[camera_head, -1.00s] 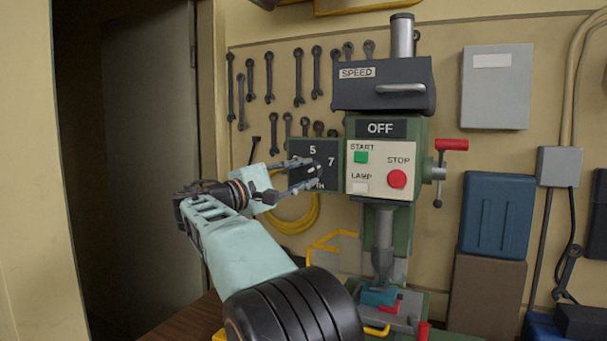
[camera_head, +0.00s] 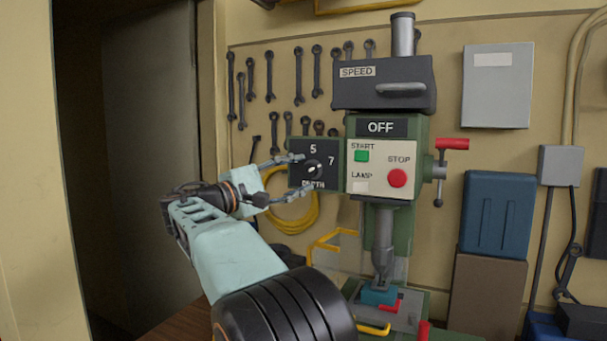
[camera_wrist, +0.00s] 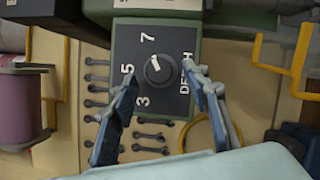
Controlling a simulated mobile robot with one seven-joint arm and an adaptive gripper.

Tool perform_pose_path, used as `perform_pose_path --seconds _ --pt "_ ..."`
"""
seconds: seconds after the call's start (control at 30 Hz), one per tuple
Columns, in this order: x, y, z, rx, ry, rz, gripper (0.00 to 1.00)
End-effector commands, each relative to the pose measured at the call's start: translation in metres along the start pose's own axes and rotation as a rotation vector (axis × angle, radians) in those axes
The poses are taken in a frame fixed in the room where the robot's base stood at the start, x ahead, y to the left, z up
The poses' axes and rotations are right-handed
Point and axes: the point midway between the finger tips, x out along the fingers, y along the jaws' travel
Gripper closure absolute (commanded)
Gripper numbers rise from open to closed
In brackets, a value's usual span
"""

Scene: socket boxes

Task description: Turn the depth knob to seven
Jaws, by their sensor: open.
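The depth panel (camera_head: 297,178) is a dark plate on the left side of the green drill press, with 5, 7 and the word DEPTH on it. The round dark depth knob (camera_head: 313,171) sits at its middle. In the wrist view the knob (camera_wrist: 160,70) has a white mark that points up and slightly left, toward the 7; the 5 and 3 lie to its left and lower left. My gripper (camera_head: 286,177) is open and empty, in front of the panel. In the wrist view its fingers (camera_wrist: 161,78) stand wide on both sides of the knob, clear of it.
The drill press front (camera_head: 378,184) carries a green START button, a red STOP button and an OFF display. A yellow hose coil (camera_head: 294,222) hangs behind my gripper. Several wrenches hang on the wall. A yellow bar (camera_head: 325,238) stands below the panel.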

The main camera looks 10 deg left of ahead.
Motion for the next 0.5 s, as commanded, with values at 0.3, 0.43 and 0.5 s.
perform_pose_path --seconds 0.3,0.43,0.5 --pt "-0.069 0.000 -0.001 0.000 0.004 0.001 0.57" --pt "-0.087 0.000 -0.001 0.000 0.003 0.000 0.57" --pt "-0.093 0.000 0.000 0.000 0.001 0.000 0.57"
